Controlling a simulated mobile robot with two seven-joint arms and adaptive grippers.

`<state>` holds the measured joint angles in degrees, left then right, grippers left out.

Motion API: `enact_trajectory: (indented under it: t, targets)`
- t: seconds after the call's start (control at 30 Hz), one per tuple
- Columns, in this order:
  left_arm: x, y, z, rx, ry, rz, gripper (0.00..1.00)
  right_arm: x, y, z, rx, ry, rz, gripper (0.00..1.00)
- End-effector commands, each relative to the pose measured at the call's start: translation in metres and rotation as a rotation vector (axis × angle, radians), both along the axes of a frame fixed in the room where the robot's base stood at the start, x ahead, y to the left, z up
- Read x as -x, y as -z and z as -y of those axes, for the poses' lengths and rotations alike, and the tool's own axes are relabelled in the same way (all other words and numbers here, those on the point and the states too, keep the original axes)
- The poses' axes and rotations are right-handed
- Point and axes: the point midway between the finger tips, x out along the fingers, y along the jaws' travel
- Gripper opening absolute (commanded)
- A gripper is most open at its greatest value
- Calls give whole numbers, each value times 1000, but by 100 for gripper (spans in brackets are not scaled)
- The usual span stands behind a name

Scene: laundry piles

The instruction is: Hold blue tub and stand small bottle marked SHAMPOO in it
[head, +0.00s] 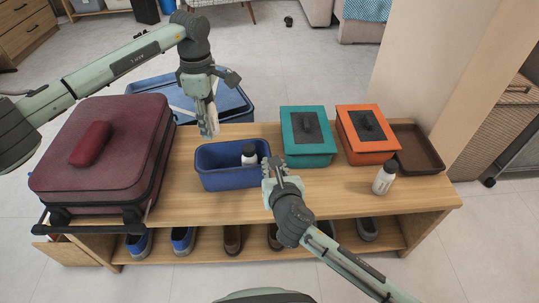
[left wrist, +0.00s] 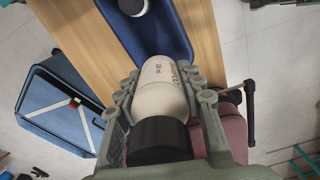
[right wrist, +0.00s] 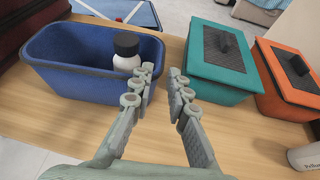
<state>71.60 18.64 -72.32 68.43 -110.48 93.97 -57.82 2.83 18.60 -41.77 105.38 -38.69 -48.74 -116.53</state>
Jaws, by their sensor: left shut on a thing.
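The blue tub (head: 232,180) stands on the wooden bench, with a white bottle with a dark cap (head: 249,155) upright inside its right part. My left gripper (head: 209,128) is shut on another pale bottle with a black cap, held above the bench behind the tub's left part. In the left wrist view this held bottle (left wrist: 163,88) has small print that I cannot read for certain. My right gripper (right wrist: 163,77) is open, its fingers apart beside the tub's right end. A third white bottle (head: 383,181) stands at the bench's front right.
A teal lidded box (head: 308,150), an orange lidded box (head: 365,148) and a brown tray (head: 420,150) stand to the right. A maroon suitcase (head: 130,140) fills the left. A blue crate (head: 235,100) is behind the bench. Shoes (head: 183,240) sit on the lower shelf.

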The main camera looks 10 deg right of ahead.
Motion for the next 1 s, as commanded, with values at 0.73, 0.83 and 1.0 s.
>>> enact_trajectory:
  t: [0.73,0.83,1.0]
  targets:
    - [0,0,0,0,0,1,6,-74,31,-3,-2,2,-1,16]
    - [0,0,0,0,0,1,6,-74,31,-3,-2,2,-1,16]
    - [0,0,0,0,0,1,6,-74,31,-3,-3,1,-1,0]
